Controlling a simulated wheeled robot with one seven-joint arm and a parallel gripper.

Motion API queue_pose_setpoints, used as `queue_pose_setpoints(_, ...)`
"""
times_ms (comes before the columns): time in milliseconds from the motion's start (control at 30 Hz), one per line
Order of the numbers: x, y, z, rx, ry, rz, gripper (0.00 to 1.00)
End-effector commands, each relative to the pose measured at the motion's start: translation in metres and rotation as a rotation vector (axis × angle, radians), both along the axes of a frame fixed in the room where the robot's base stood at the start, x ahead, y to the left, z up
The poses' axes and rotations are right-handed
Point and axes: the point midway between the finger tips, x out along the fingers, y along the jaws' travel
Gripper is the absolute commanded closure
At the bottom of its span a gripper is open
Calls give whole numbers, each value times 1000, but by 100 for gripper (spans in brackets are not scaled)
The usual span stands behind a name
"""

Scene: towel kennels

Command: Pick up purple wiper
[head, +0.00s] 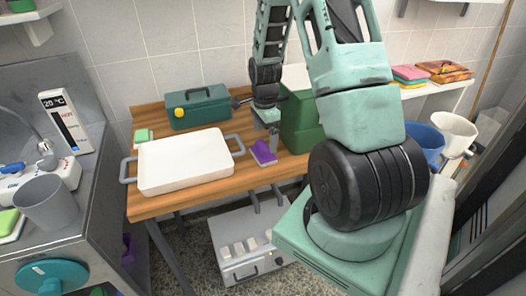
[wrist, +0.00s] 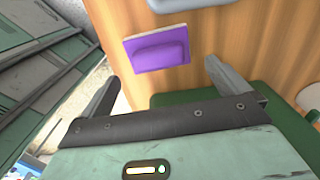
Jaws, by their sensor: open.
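The purple wiper (head: 263,152) lies on the wooden table, just right of the white tray in the head view. In the wrist view the purple wiper (wrist: 158,50) lies on the wood, with a paler backing edge along its left and top. My gripper (wrist: 158,72) is open and empty, with its two fingers spread apart. The wiper shows beyond and between the fingertips, apart from them. In the head view my gripper (head: 272,135) hangs above the table beside the wiper, and its fingers are partly hard to make out.
A white tray (head: 185,160) with grey handles stands left of the wiper. A teal toolbox (head: 198,107) sits behind it. A green box (head: 300,122) stands close on the right, partly hidden by my arm. A small green-and-white sponge (head: 143,136) lies at the table's left.

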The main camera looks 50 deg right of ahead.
Motion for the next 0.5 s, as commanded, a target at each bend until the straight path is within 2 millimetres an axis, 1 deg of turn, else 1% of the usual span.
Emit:
queue_pose_setpoints(233, -1, 0, -14, 2, 1, 2, 0)
queue_pose_setpoints(500, -3, 0, -49, 1, 2, 2, 0)
